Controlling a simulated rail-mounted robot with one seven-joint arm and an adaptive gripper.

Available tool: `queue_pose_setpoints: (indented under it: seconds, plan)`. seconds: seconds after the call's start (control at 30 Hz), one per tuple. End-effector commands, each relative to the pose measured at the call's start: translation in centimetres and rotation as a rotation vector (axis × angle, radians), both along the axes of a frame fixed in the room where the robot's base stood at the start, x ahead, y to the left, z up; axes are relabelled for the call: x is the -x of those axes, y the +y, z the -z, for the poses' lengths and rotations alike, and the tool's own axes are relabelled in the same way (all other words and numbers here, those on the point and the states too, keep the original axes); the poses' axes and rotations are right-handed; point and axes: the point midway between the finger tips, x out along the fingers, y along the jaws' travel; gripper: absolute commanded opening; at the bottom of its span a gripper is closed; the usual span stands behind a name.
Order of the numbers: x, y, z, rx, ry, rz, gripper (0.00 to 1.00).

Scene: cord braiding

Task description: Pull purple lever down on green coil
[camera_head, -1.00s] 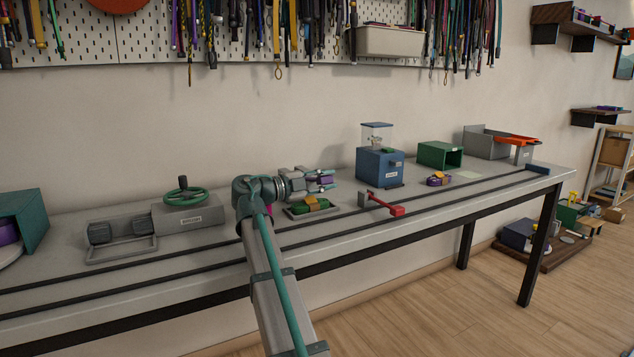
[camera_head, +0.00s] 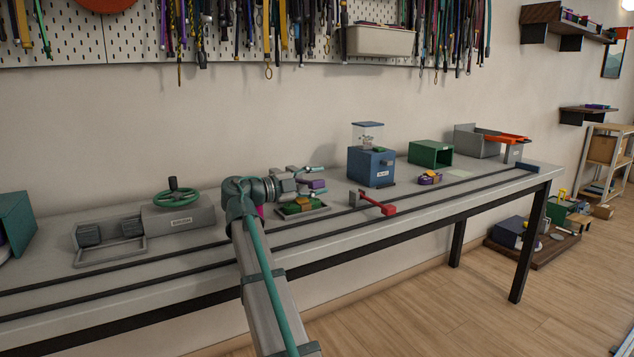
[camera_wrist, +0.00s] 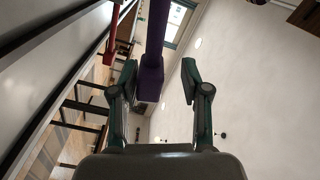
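The green coil (camera_head: 292,210) lies in a shallow tray on the workbench, with an orange band across it. The purple lever (camera_head: 317,184) shows as a small purple block above the coil's far right side. My gripper (camera_head: 318,181) is stretched out to the right over the coil, its fingers on either side of the purple block. In the wrist view my gripper (camera_wrist: 159,75) is open, and the purple lever (camera_wrist: 152,75) stands between its fingers, nearer the left one. I cannot tell whether a finger touches it. The lever's join with the coil is hidden.
A red-handled bar (camera_head: 378,205) lies just right of the coil tray. Beyond it stand a blue machine (camera_head: 370,168), a purple coil (camera_head: 430,178) and a green box (camera_head: 446,154). A grey unit with a green handwheel (camera_head: 176,197) is at left. Dark rails run along the bench front.

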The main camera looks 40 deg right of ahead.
Motion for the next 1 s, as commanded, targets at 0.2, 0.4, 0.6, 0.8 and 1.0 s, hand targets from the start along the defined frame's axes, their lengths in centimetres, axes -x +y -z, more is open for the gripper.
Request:
queue_pose_setpoints:
  seconds: [0.2,0.4,0.6,0.8,1.0]
  plan:
    - [-0.7,3.5,0.0,0.001,-0.001,-0.004,0.48]
    - [-1.4,7.3,0.0,0.0,0.0,-0.004,0.48]
    - [-2.0,10.2,0.0,-0.001,0.0,-0.004,0.48]
    - [-2.1,11.4,0.0,-0.001,0.0,-0.002,0.48]
    - [-2.1,11.5,0.0,-0.001,0.0,-0.002,0.48]
